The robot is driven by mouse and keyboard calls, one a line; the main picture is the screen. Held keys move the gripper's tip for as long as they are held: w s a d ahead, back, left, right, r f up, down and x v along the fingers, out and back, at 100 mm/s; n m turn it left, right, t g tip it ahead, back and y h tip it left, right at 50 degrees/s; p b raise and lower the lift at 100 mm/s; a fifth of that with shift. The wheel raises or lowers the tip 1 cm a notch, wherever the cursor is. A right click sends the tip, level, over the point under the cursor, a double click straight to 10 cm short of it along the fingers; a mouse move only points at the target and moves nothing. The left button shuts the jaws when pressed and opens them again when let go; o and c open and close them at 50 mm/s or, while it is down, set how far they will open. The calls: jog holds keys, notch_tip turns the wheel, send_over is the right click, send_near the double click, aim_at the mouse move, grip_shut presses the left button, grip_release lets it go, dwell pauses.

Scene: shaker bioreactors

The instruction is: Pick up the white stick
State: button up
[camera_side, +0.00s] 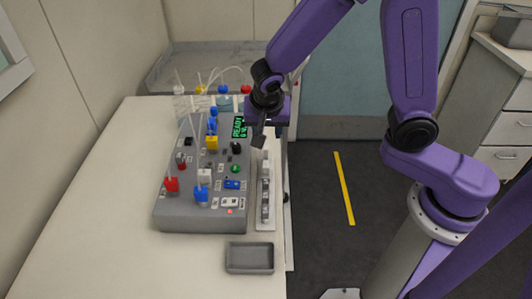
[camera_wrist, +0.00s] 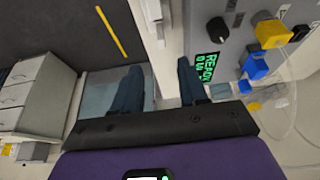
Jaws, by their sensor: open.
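I cannot make out a separate white stick for certain. A narrow white strip (camera_side: 265,220) bearing several grey pieces lies along the right side of the grey device, near the table's right edge. Its end also shows at the top of the wrist view (camera_wrist: 153,22). My gripper (camera_side: 260,138) is above the table by the far end of this strip, pointing down and tilted. In the wrist view my gripper (camera_wrist: 160,80) has its two dark fingers apart, with nothing between them.
The grey device (camera_side: 200,218) has a green display (camera_side: 239,127), knobs and red, blue and yellow connectors with thin tubes rising. A small grey tray (camera_side: 250,258) sits at the near table edge. The white table (camera_side: 110,225) is bare at left. Cabinets (camera_side: 510,125) stand far right.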

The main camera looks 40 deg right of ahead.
aim_at(266, 147)
jog(key=shift+x, duration=5.1)
jog(key=shift+a, duration=0.2)
grip_shut()
